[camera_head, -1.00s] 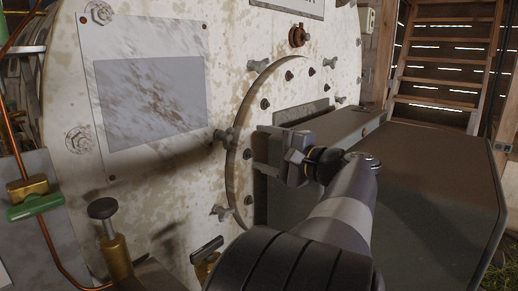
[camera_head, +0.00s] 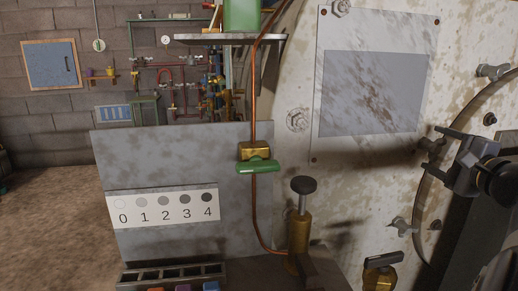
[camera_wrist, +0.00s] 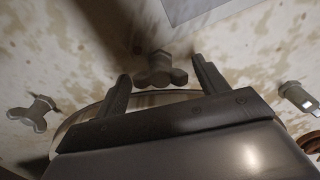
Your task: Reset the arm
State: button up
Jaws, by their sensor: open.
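My gripper (camera_head: 438,152) is at the right edge of the head view, in front of the stained cream drum face (camera_head: 390,110). In the wrist view my gripper (camera_wrist: 163,82) shows two dark fingers spread apart with nothing held. A grey wing nut (camera_wrist: 160,70) on the drum face appears between the fingertips; I cannot tell how far beyond them it is. The rest of my arm is mostly cut off by the right edge of the head view.
More wing nuts (camera_wrist: 34,112) stick out around the round door rim. A brass valve with a black knob (camera_head: 300,225), a copper pipe (camera_head: 254,100) with a green-handled valve (camera_head: 258,165), and a grey panel with a 0-4 shade scale (camera_head: 165,208) stand left. Dirt floor (camera_head: 50,200) lies open at far left.

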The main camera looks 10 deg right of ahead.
jog(key=shift+s, duration=0.15)
jog(key=s+p, duration=0.1)
jog(key=s, duration=1)
jog(key=w+b, duration=0.1)
jog(key=w, duration=1)
jog(key=shift+w+r, duration=0.1)
jog(key=shift+w, duration=0.2)
jog(key=shift+s+r+m+p, duration=0.2)
jog(key=shift+m+p, duration=0.5)
jog(key=shift+p, duration=0.5)
jog(key=m+p, duration=0.3)
jog(key=p, duration=0.2)
jog(key=shift+f+m, duration=0.1)
jog(key=shift+m, duration=0.3)
jog(key=m+p, duration=0.4)
jog(key=p, duration=0.2)
jog(key=m+p, duration=0.7)
jog(key=p, duration=0.2)
jog(key=shift+a+p, duration=0.1)
jog(key=shift+p, duration=0.2)
jog(key=shift+f+m+p, duration=0.15)
jog(key=shift+m+p, duration=0.85)
jog(key=shift+p, duration=0.2)
jog(key=shift+f, duration=0.1)
